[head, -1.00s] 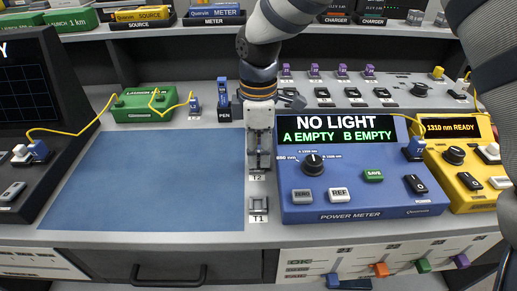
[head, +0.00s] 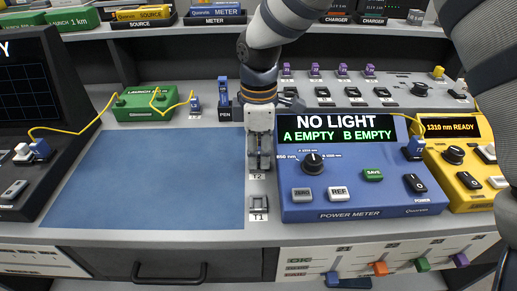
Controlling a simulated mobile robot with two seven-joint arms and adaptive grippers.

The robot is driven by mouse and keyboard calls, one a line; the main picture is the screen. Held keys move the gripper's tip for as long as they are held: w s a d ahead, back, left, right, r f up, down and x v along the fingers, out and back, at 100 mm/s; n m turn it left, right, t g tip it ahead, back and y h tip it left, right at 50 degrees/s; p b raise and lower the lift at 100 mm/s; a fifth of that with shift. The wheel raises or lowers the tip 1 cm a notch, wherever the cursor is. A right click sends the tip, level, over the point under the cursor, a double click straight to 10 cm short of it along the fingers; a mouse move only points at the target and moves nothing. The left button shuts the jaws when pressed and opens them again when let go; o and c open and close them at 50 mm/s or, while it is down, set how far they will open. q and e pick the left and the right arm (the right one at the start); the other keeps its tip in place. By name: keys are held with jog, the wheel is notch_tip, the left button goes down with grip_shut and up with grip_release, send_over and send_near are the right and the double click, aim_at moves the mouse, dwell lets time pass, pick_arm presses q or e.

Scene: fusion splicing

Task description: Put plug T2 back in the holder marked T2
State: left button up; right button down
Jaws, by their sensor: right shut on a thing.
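My right gripper (head: 259,162) comes down from above over the holder marked T2 (head: 257,177), left of the power meter. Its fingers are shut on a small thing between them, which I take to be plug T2. The plug and most of the T2 holder are hidden behind the fingers, so I cannot tell how deep the plug sits. The holder marked T1 (head: 258,205) is just in front and looks empty. My left gripper is not in view.
The blue power meter (head: 350,203) reads NO LIGHT, A EMPTY, B EMPTY. A blue plug (head: 415,148) on a yellow cable sits between it and the yellow source (head: 469,188). A green launch box (head: 145,107) stands behind the bare blue mat (head: 145,180).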

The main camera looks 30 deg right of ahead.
jog(key=shift+f, duration=0.2)
jog(key=c, duration=1.3)
grip_release()
notch_tip(320, 180, up, 12)
